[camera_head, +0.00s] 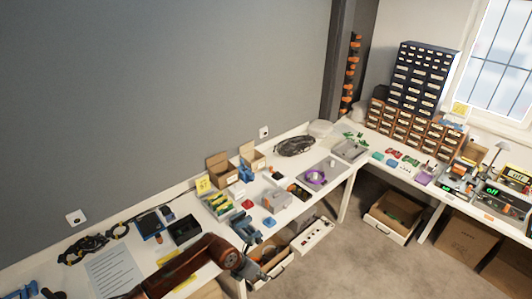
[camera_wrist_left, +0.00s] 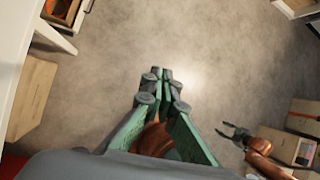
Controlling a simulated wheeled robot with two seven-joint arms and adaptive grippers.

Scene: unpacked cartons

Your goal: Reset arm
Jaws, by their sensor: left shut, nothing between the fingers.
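My left arm, copper-coloured, comes in from the lower left in the head view. Its gripper (camera_head: 276,241) is at the front edge of the long white table, small and partly mixed in with the things behind it. In the left wrist view the left gripper (camera_wrist_left: 166,75) has green and grey fingers that are together, with nothing between them, over bare floor. My right gripper (camera_wrist_left: 234,131) shows at the right of that view on a copper arm, its dark fingers apart and empty.
The white table (camera_head: 345,175) holds a grey box (camera_head: 275,200), small cardboard boxes (camera_head: 222,168) and many small parts. A drawer box (camera_head: 393,216) stands on the floor. Cartons (camera_wrist_left: 297,140) are at the right of the wrist view. The floor (camera_wrist_left: 215,55) between is clear.

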